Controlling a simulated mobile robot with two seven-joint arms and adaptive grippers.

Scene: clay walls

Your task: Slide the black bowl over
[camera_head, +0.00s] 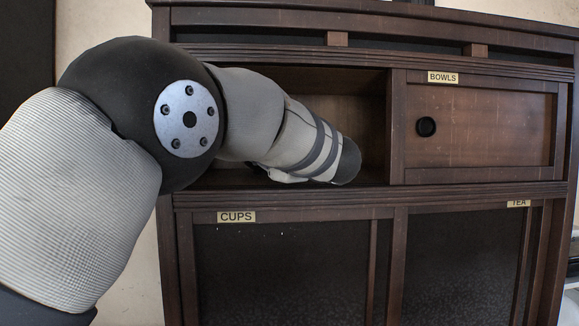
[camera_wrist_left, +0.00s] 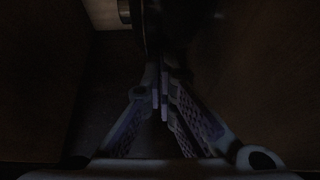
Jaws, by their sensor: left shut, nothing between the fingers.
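My left arm reaches into the open left compartment of the dark wooden cabinet (camera_head: 392,130) in the head view. The arm's wrist hides its own fingers there. In the left wrist view my left gripper (camera_wrist_left: 160,92) is shut and empty, its fingertips together. A dark upright shape (camera_wrist_left: 151,28) stands just beyond the fingertips. The picture is too dark to tell whether it is the black bowl or whether the fingers touch it. No black bowl can be made out in the head view. My right gripper is in neither view.
A wooden panel labelled BOWLS with a round black knob (camera_head: 426,127) covers the right side of the upper level. Dark panels labelled CUPS (camera_head: 236,217) and TEA (camera_head: 518,203) are below. Compartment walls stand close on both sides of the gripper.

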